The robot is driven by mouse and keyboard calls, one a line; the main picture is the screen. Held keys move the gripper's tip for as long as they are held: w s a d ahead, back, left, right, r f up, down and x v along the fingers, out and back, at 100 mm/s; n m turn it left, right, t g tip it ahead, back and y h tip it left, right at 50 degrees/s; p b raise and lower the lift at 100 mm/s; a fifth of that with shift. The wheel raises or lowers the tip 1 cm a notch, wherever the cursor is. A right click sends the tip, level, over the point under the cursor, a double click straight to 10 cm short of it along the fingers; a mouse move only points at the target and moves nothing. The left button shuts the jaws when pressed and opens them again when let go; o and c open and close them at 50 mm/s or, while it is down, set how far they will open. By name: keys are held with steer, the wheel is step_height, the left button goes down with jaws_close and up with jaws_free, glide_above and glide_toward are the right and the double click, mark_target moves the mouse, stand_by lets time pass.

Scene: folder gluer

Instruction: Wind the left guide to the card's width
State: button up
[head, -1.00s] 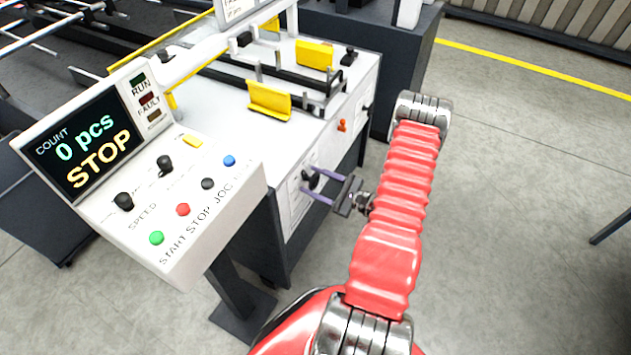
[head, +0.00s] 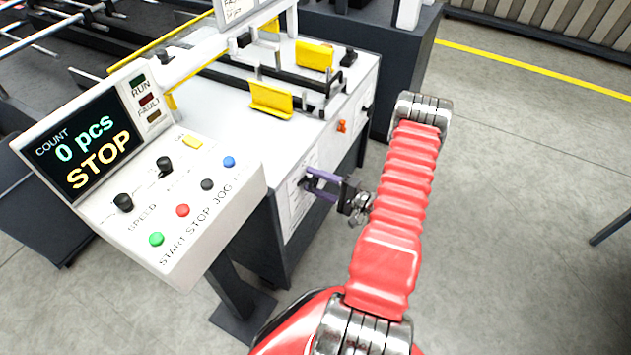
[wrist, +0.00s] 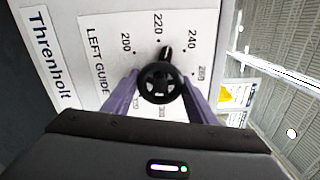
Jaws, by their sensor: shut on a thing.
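The left guide's black handwheel (wrist: 160,84) sits on a white dial plate marked LEFT GUIDE (wrist: 105,60) in the wrist view. Its small knob or pointer lies between the 220 and 240 marks. My gripper (wrist: 158,92) is shut on the handwheel, with one purple finger on each side of its rim. In the head view my gripper (head: 312,184) reaches the machine's side panel, and its fingers mostly hide the handwheel. Yellow guide pieces (head: 271,100) stand on the machine's white top. The card cannot be made out.
The control console (head: 165,185) stands at the left, its screen (head: 88,145) reading 0 pcs and STOP. An orange knob (head: 342,126) sits on the side panel above my gripper. Open grey floor lies to the right.

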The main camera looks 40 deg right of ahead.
steer(key=n, duration=0.6)
steer(key=shift+a+f, duration=0.1)
steer(key=shift+a, duration=0.15)
steer(key=n, duration=0.6)
steer(key=shift+n, duration=0.3)
steer(key=shift+d, duration=0.15)
steer(key=o, duration=1.1)
steer(key=shift+c, duration=0.2)
steer(key=shift+s, duration=0.1)
steer(key=v, duration=1.3)
steer(key=shift+s, duration=0.35)
